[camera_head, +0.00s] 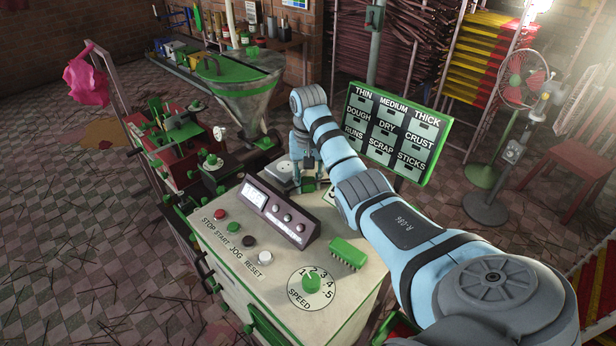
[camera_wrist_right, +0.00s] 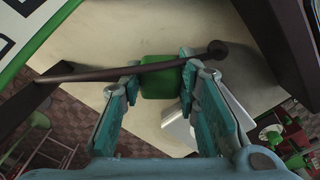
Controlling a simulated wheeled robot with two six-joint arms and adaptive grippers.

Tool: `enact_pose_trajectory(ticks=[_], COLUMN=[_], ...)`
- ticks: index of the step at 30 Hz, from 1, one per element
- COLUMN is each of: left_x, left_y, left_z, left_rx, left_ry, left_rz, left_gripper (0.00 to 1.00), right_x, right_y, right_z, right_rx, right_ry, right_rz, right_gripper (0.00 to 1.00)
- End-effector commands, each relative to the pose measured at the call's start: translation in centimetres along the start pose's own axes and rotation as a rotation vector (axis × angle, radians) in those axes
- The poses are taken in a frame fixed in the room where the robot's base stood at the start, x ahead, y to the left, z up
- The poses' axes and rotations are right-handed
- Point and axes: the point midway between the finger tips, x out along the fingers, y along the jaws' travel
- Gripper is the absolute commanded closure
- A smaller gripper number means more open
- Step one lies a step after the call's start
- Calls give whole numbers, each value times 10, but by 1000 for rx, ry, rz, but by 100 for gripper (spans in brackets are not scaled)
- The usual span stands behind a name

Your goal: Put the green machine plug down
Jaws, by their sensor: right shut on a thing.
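The green machine plug (camera_wrist_right: 162,82) shows in the right wrist view as a green block between my right gripper's fingers (camera_wrist_right: 160,88). The fingers are shut on its two sides. In the head view my right gripper (camera_head: 302,172) points down at the far end of the cream machine top (camera_head: 240,255), beside a pale socket-like plate (camera_head: 283,174). The plug is hidden there by the gripper, and I cannot tell whether it touches the top. My left gripper is not in view.
A sloped display box (camera_head: 275,213), a green ridged block (camera_head: 347,253) and a speed knob (camera_head: 311,284) occupy the nearer top. A green-framed label board (camera_head: 394,130) stands behind my right arm. A dark rod (camera_wrist_right: 110,72) crosses near the plug in the wrist view.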

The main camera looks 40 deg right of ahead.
Motion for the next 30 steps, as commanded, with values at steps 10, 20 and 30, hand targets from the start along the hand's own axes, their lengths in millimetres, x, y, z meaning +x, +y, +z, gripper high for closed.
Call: enact_pose_trajectory(ticks=[10,20,30], left_x=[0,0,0], left_y=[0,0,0], left_z=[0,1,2], left_rx=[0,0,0], left_ry=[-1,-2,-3], left_rz=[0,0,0], left_gripper=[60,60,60], right_x=[2,1,-14], right_y=[0,0,-7], right_z=[0,0,0], right_rx=[0,0,-9], right_ry=[0,0,-1], right_rz=[0,0,-3], right_gripper=[51,51,51])
